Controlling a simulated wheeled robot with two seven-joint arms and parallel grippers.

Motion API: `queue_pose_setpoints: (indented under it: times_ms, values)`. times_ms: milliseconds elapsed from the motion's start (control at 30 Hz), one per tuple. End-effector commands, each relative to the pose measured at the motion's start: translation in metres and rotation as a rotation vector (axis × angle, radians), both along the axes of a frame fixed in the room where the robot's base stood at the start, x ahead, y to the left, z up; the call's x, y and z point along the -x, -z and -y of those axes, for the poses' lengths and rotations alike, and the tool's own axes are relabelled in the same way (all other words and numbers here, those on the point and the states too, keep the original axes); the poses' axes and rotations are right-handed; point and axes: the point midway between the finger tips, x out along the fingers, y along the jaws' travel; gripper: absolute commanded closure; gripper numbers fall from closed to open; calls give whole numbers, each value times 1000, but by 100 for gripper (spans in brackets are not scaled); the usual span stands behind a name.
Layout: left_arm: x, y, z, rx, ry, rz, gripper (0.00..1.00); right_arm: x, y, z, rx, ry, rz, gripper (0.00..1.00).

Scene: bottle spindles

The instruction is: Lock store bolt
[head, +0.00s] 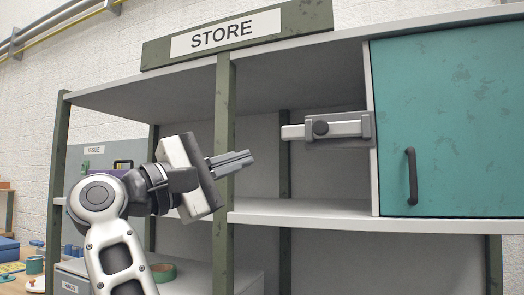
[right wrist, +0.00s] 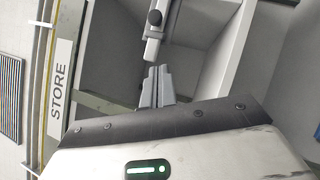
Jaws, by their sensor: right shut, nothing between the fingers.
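The store bolt (head: 348,127) is a light grey bar with a round dark knob (head: 320,128), held in a grey bracket by the left edge of the teal door (head: 450,110). The bar sticks out left of the bracket, its left end free in front of the open bay. The bolt also shows at the top of the right wrist view (right wrist: 153,45). My right gripper (head: 250,157) is shut and empty, its tips left of and a little below the bar's end, apart from it in the head view. My left gripper is not in view.
A dark green post (head: 225,110) stands right by my right gripper. A white shelf board (head: 300,212) runs below the bolt. The door has a dark vertical handle (head: 411,176). A STORE sign (head: 225,33) hangs above. The bay left of the door is empty.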

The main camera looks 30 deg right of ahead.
Motion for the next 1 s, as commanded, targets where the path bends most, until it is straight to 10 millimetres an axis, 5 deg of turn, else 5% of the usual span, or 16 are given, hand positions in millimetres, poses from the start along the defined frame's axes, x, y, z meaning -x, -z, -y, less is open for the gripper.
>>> queue_pose_setpoints:
  times_ms: [433, 1000]
  values:
    - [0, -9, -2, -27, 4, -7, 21, -14, -31, 87, 1, 6, 2, 100]
    - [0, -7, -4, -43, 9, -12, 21, 8, -45, 111, 1, 2, -2, 100]
